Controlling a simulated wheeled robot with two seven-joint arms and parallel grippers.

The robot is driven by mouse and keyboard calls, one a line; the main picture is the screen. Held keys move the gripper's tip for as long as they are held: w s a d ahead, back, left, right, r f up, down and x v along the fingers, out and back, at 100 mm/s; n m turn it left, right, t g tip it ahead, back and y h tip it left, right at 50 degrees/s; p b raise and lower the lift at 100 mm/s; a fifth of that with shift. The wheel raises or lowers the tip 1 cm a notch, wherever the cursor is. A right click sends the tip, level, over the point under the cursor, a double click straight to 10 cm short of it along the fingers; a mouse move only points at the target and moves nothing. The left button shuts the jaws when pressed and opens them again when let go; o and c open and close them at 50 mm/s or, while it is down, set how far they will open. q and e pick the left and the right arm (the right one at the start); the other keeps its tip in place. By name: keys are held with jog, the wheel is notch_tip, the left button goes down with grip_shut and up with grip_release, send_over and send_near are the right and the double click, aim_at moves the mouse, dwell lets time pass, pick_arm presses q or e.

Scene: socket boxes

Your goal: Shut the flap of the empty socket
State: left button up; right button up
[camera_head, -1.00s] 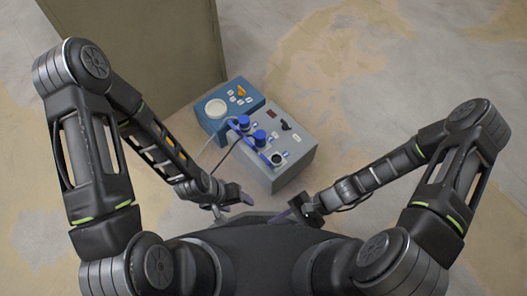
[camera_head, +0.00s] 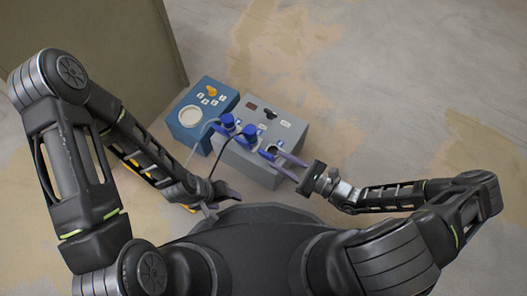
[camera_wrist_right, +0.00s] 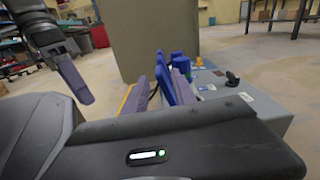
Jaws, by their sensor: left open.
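The grey socket box (camera_head: 291,128) stands on the floor in front of me. Two of its sockets hold blue plugs (camera_head: 228,121) with cables. The empty socket (camera_head: 267,153) is the one nearest my right gripper. Its blue flap looks raised in the right wrist view (camera_wrist_right: 164,76); the head view is too small to show its angle. My right gripper (camera_head: 277,156) is open, its two purple fingers reaching over the box's right side by the empty socket. I cannot tell whether they touch the flap. My left gripper (camera_head: 226,198) is open and empty, in front of the box near my body.
A blue box (camera_head: 188,116) with a round white dial and an orange knob stands against the grey box's left side. Cables run from the plugs toward my left arm. A large olive block (camera_head: 100,35) stands behind at the left. The floor on the right is clear.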

aim_at(264, 152)
jog(key=b+x, duration=0.1)
jog(key=x, duration=0.4)
jog(key=shift+a+f, duration=0.1)
jog(key=shift+a, duration=0.05)
jog(key=shift+w+a+b, duration=0.3)
jog(key=shift+w+a, duration=0.15)
jog(key=shift+a, duration=0.1)
grip_shut()
jog(key=shift+s, duration=0.15)
dwell(0.7)
